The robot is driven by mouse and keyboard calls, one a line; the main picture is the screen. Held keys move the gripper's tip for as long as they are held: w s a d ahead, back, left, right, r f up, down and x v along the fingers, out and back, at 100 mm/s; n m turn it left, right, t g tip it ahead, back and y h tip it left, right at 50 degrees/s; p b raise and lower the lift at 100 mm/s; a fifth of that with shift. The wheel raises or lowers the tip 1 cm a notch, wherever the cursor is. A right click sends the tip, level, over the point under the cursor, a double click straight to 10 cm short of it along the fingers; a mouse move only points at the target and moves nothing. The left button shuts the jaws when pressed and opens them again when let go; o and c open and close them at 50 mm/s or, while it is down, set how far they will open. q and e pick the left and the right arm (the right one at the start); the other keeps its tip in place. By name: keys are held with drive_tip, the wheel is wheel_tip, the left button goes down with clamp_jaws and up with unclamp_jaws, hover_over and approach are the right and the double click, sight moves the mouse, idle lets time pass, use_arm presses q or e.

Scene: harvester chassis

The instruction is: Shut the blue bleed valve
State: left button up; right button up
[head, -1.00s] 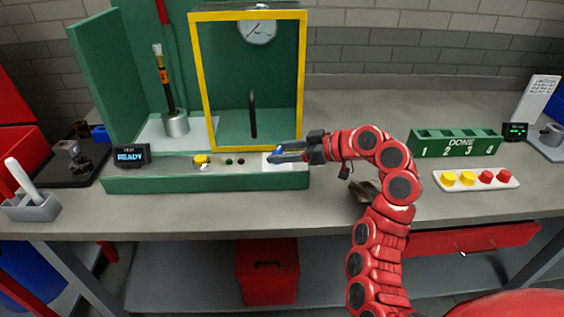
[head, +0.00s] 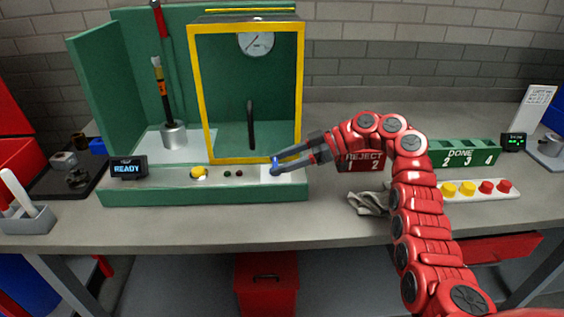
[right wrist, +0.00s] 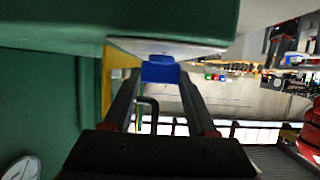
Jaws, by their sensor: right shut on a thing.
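The blue bleed valve (head: 275,164) sits on a white plate (head: 267,174) at the right end of the green front ledge. In the right wrist view the blue valve handle (right wrist: 160,70) lies between my right gripper's fingertips, against the white plate (right wrist: 190,48). My right gripper (head: 276,166) is shut on the valve handle and partly hides it in the head view. The exact angle of the handle is hard to tell. My left gripper is not in view.
A yellow-framed guard (head: 302,100) stands behind the ledge, with a gauge (head: 256,43) inside. A yellow knob (head: 199,172) and small buttons are to the left on the ledge. A READY display (head: 127,168) is at the far left. A cloth (head: 368,203) and reject rack (head: 362,161) are to the right.

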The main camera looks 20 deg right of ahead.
drive_tip(key=shift+a+f, duration=0.1)
idle(0.3)
drive_tip(key=o, duration=1.4)
drive_tip(key=shift+c, duration=0.2)
